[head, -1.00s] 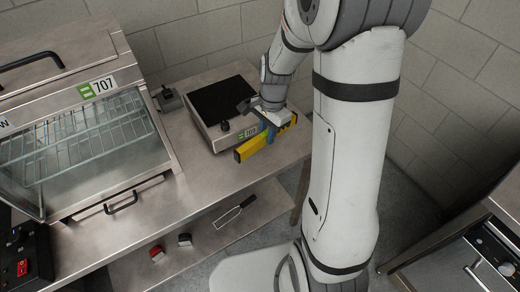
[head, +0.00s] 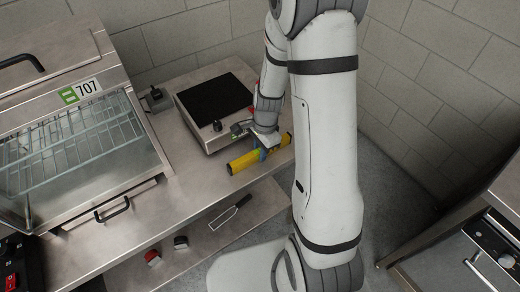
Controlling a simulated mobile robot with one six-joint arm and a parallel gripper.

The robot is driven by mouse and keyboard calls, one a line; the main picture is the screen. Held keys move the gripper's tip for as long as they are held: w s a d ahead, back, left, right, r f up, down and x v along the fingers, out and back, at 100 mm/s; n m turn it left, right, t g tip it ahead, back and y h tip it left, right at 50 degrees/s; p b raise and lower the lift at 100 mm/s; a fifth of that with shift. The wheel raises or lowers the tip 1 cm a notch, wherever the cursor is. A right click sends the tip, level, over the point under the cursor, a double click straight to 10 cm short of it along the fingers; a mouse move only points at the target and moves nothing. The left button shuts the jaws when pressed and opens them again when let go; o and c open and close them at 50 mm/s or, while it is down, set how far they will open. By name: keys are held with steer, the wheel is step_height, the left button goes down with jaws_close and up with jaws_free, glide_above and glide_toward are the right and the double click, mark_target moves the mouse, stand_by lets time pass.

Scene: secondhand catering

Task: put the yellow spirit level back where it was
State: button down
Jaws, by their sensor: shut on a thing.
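The yellow spirit level (head: 243,162) is at the front right of the steel table (head: 188,192), just in front of the hob. My gripper (head: 262,152) is shut on it near its right half, reaching down from above. The level lies lengthwise, its right end a little farther back than its left. Whether its underside touches the table top cannot be told from this view.
A hob with a black top (head: 214,98) stands right behind the level. A glass-fronted cabinet marked 707 (head: 97,120) stands to the left. A small grey box (head: 157,99) sits between them.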

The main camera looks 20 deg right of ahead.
steer(key=shift+f, duration=0.1)
steer(key=c, duration=1.3)
jaws_free()
step_height(320, 180, up, 12)
steer(key=d, duration=0.1)
steer(key=s+r+n+t, duration=0.1)
steer(key=s+r+n, duration=0.3)
steer(key=s+r+n+t+h, duration=0.1)
steer(key=s+r+n, duration=0.3)
steer(key=s+n, duration=0.1)
steer(key=s+r+n+t, duration=0.1)
steer(key=s+r+n, duration=0.2)
steer(key=s+n, duration=0.2)
steer(key=shift+s+a+r, duration=0.1)
steer(key=shift+a+r, duration=0.3)
